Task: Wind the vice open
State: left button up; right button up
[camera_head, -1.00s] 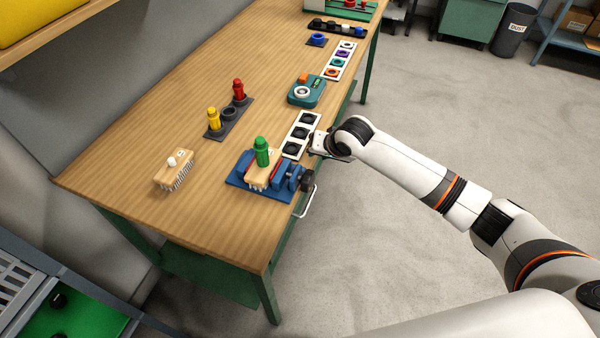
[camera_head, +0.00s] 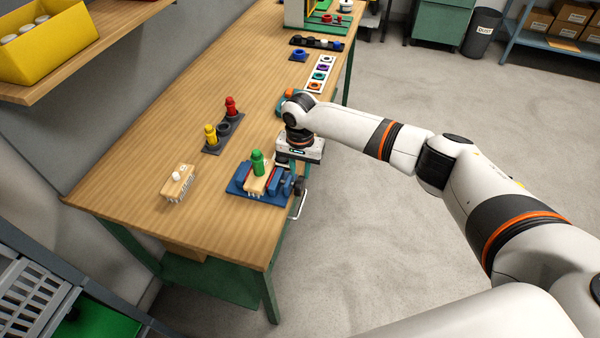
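The blue vice (camera_head: 237,189) is fixed near the front right edge of the wooden bench. My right gripper (camera_head: 297,168) points down just above and behind the screw end. Its fingers are mostly hidden or too small to read, and I cannot tell whether it touches the vice. My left gripper is out of view.
A second brush block (camera_head: 177,184) lies to the left on the bench (camera_head: 130,185). A dark holder (camera_head: 223,134) carries a yellow and a red piece. Open floor lies right of the bench.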

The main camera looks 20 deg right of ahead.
aim_at(300, 180)
jog(key=shift+f, duration=1.85)
